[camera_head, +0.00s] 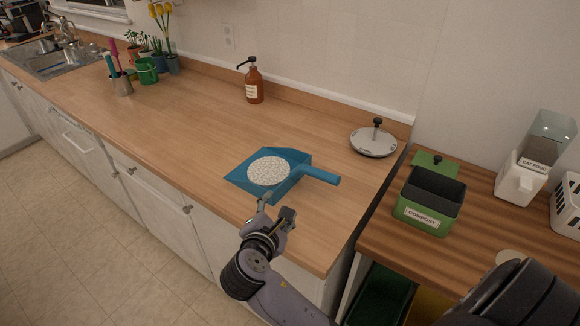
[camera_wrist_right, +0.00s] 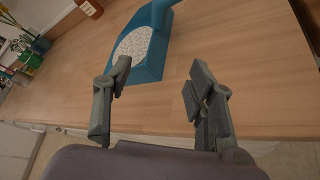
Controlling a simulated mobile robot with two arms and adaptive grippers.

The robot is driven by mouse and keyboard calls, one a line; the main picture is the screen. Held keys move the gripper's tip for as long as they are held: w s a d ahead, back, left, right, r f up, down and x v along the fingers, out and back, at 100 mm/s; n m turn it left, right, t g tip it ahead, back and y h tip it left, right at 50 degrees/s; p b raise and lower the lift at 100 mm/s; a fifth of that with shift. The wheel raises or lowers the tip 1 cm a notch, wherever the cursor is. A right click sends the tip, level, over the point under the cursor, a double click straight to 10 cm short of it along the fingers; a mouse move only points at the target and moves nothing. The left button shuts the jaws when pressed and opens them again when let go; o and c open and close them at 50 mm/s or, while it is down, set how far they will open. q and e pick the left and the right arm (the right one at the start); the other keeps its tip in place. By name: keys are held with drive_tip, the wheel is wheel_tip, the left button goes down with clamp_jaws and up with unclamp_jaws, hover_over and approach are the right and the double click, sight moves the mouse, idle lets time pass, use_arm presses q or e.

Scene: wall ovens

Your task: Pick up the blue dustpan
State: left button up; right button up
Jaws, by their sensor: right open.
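The blue dustpan (camera_head: 320,175) lies on the wooden counter, its handle pointing right in the head view. A round patch of pale speckled granules (camera_head: 268,170) sits in its pan. My right gripper (camera_head: 277,206) is open and empty at the counter's front edge, just in front of the dustpan. In the right wrist view, the dustpan (camera_wrist_right: 152,62) lies beyond my open fingers (camera_wrist_right: 160,82), with nothing between them. The handle is partly cut off at the top of that view. My left gripper is not in view.
A brown pump bottle (camera_head: 254,84) stands behind the dustpan, and a round lid (camera_head: 374,142) lies to its right. A green compost bin (camera_head: 425,208) and a cat food container (camera_head: 522,178) stand on the right-hand table. Plants and a sink are far left. The counter left of the dustpan is clear.

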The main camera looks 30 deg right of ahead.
sight(293, 177)
drive_tip(key=x, duration=0.2)
drive_tip(key=p+x, duration=0.1)
drive_tip(key=x, duration=0.1)
drive_tip(key=r+x, duration=0.1)
drive_tip(key=x, duration=0.1)
drive_tip(key=shift+w+d+f, duration=0.1)
drive_tip(key=shift+w+d, duration=0.15)
drive_tip(key=shift+d, duration=0.15)
drive_tip(key=p+x, duration=0.1)
drive_tip(key=x, duration=0.3)
drive_tip(key=shift+w+d+f, duration=0.3)
drive_tip(key=shift+w+d, duration=0.15)
drive_tip(key=shift+w+d+p, duration=0.25)
drive_tip(key=shift+d+p, duration=0.05)
drive_tip(key=shift+p, duration=0.1)
drive_tip(key=p+x, duration=0.1)
drive_tip(key=x, duration=0.3)
drive_tip(key=shift+d, duration=0.15)
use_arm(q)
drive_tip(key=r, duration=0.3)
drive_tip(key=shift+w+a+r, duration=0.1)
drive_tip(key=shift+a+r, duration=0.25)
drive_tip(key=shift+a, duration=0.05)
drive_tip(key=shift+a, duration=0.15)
use_arm(e)
drive_tip(key=shift+c, duration=0.6)
clamp_jaws()
